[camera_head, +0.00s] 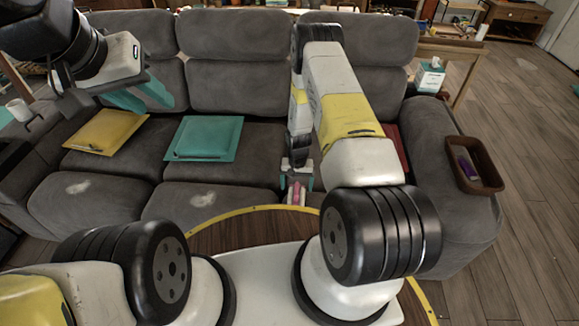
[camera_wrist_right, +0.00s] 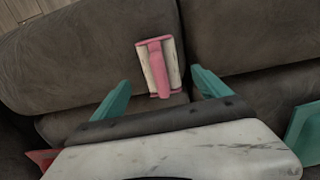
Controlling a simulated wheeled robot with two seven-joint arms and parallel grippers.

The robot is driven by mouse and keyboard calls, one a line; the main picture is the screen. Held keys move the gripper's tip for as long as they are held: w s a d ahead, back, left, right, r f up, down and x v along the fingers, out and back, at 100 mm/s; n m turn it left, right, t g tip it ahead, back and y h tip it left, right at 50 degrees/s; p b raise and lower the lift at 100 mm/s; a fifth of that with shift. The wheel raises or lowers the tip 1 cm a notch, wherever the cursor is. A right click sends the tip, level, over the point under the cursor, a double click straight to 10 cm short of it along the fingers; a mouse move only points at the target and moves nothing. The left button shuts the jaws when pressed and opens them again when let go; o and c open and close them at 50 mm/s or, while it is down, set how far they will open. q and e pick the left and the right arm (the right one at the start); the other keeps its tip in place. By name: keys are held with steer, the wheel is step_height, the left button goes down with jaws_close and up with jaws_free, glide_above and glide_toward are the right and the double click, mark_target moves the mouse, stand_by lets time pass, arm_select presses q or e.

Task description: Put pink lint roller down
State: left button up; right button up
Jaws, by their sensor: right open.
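The pink lint roller (camera_head: 296,194), pink and whitish, is at the front of the grey sofa in the head view. In the right wrist view the lint roller (camera_wrist_right: 158,68) appears against the grey cushions, between and just beyond the teal fingertips. My right gripper (camera_head: 297,183) is open, with its fingers apart on either side of the roller and visible gaps to it; the right gripper (camera_wrist_right: 160,84) also shows in the wrist view. My left gripper (camera_head: 148,100) is raised at the upper left, its teal fingers apart and empty.
A brown basket (camera_head: 484,162) with a purple item sits on the right armrest. A tissue box (camera_head: 430,77) stands behind it. Wooden floor at right is clear.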

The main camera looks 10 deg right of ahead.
step_height(320, 180, up, 32)
steer(key=w+f+t, duration=0.1)
steer(key=w+t, duration=0.1)
steer(key=s+a+r+n+t+y, duration=0.1)
steer(key=s+r, duration=0.3)
steer(key=r, duration=0.5)
steer(key=s+r+n+t, duration=0.1)
steer(key=s+r, duration=0.3)
steer(key=r, duration=0.4)
steer(key=s+r+n+t, duration=0.1)
steer(key=s+r, duration=0.4)
steer(key=s, duration=0.4)
steer(key=s+a+r+t+y, duration=0.1)
steer(key=s+r, duration=0.4)
steer(key=s, duration=0.4)
steer(key=shift+s+r+n, duration=0.2)
steer(key=shift+n, duration=0.2)
steer(key=shift+a, duration=0.1)
steer(key=shift+c, duration=0.2)
